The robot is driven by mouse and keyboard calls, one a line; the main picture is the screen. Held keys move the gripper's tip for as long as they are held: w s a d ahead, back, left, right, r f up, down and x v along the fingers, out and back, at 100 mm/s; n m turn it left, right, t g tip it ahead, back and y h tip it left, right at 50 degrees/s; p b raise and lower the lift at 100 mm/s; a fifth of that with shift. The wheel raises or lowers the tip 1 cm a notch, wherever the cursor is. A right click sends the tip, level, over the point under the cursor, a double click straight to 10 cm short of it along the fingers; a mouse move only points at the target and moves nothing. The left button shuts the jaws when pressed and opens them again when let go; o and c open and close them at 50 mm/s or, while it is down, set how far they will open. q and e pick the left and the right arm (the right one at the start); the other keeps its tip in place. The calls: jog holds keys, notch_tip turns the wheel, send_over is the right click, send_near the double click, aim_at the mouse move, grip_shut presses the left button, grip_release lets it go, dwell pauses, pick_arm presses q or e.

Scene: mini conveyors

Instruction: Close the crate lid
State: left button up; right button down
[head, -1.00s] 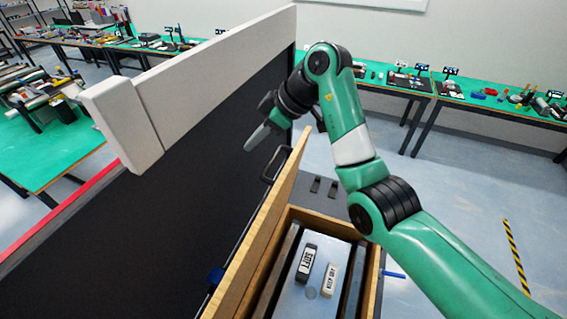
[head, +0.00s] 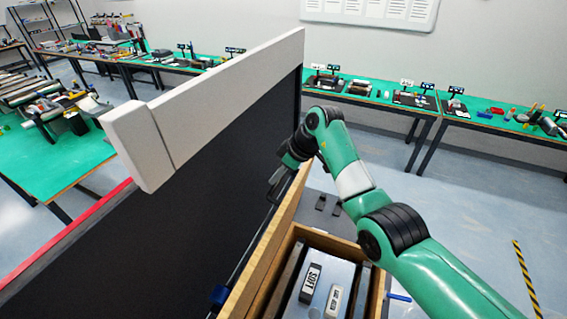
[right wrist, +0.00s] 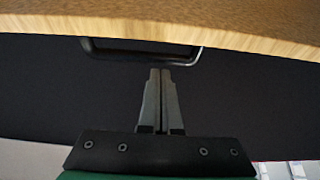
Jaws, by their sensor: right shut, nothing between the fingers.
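The wooden crate (head: 379,292) stands open at the bottom centre of the head view. Its wooden lid (head: 262,243) is raised, tilted up steeply along the crate's left side. In the right wrist view the lid (right wrist: 160,15) crosses the top, with a black handle (right wrist: 140,57) below its edge. My right gripper (head: 273,190) is at the far end of the lid, on its outer side, between lid and dark panel. Its fingers (right wrist: 160,72) are shut and empty, their tips close to the handle; contact is unclear. My left gripper is not in view.
A large dark panel (head: 150,240) with a white top beam (head: 220,95) stands left of the lid. A box marked SOFT (head: 311,283) and a light block (head: 334,300) lie inside the crate. Floor right of the crate is open.

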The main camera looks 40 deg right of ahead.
jog(key=shift+s+d+f+p, duration=0.1)
jog(key=shift+s+d+p, duration=0.3)
jog(key=shift+s, duration=0.5)
jog(key=shift+s+d+f+p, duration=0.15)
jog(key=shift+s+d, duration=0.3)
jog(key=shift+s, duration=0.4)
